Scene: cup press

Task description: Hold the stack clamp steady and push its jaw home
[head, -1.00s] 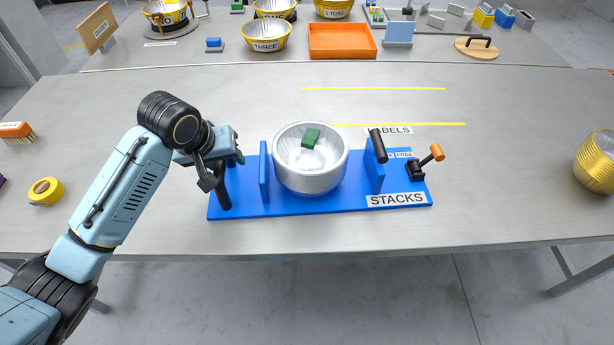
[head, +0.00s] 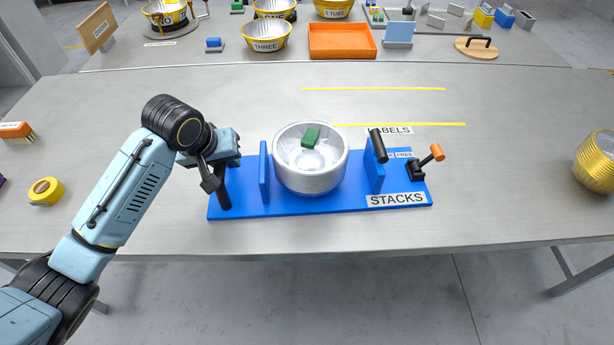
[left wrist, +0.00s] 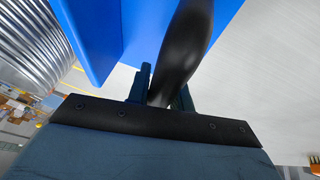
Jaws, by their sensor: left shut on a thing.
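The blue stack clamp (head: 345,203) lies on the table, with a left wall (head: 264,175) and a right jaw (head: 373,175) bearing a black handle (head: 378,146). My left gripper (head: 222,172) is shut on the black upright grip (head: 223,197) at the clamp's left end. In the left wrist view this grip (left wrist: 188,45) runs between the fingers (left wrist: 164,88), beside the blue clamp (left wrist: 88,38). My right gripper is out of view.
A green block (head: 310,137) sits inside the top cup. An orange-tipped lever (head: 437,152) stands at the clamp's right end. Yellow tape (head: 46,191) lies at left, golden cups (head: 597,162) at right. The table in front of the clamp is clear.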

